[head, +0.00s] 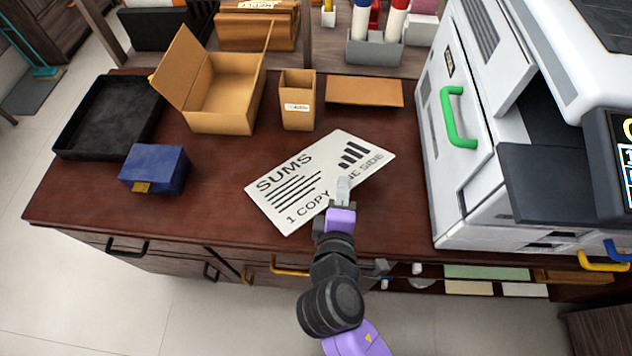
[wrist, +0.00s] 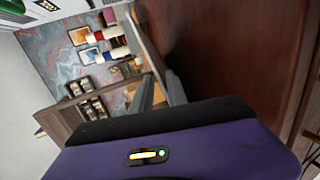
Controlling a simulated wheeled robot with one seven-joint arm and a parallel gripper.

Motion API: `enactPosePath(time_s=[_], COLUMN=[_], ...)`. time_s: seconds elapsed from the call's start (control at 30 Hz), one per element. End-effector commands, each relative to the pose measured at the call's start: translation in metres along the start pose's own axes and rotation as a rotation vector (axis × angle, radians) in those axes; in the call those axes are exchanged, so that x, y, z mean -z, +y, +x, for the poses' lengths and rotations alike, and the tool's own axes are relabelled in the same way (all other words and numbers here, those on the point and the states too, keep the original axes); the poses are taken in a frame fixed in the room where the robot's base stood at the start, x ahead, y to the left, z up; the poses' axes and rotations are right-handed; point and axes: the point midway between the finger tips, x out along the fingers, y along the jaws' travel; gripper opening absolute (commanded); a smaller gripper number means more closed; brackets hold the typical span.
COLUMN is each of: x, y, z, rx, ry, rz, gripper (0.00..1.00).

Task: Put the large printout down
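The large printout (head: 290,190) is a white sheet with "SUMS", "1 COPY", text lines and a bar chart.
A black tray (head: 105,120), a blue box (head: 153,169), an open cardboard box (head: 220,105), a small tan holder (head: 298,108) and a flat brown box (head: 364,92) stand around the printout. A white printer (head: 455,190) stands on the right. The desk's front left is clear.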

Motion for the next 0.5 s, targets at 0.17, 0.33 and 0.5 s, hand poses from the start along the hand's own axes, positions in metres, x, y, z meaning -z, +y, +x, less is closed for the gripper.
enactPosePath(time_s=[0.17, 0.33, 0.5], x=[0.000, 0.000, 0.000], y=[0.002, 0.001, 0.001], z=[-0.022, -0.040, -0.058], rx=[0.002, 0.002, 0.002], ry=[0.001, 0.002, 0.000], rz=[-0.001, -0.001, -0.001], gripper=[0.19, 0.19, 0.19])
